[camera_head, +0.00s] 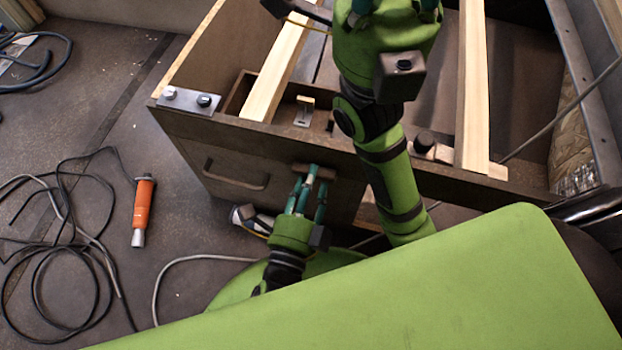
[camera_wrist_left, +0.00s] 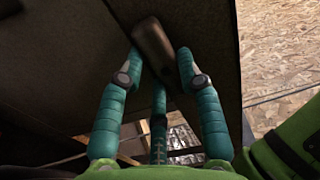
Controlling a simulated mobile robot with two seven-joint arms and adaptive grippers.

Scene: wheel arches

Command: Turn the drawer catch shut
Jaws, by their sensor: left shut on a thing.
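The drawer catch (camera_head: 318,171) is a small brown block on the front of the dark wooden box, right of the drawer's handle (camera_head: 236,174). It lies roughly crosswise in the head view. In the left wrist view the catch (camera_wrist_left: 153,46) is a rounded brown bar, tilted on the dark panel. My left gripper (camera_head: 308,182) has teal fingers shut on the catch; they sit on both sides of it in the wrist view (camera_wrist_left: 160,66). The fingers partly hide the catch. My right gripper (camera_head: 395,8) is above the box at the top edge, its fingertips cut off.
The open-topped box has pale wooden rails (camera_head: 472,90) across it and a metal plate (camera_head: 188,101) at its left corner. An orange-handled tool (camera_head: 142,208) and looped black cables (camera_head: 62,225) lie on the floor at left. A chipboard panel (camera_wrist_left: 278,55) stands at right in the wrist view.

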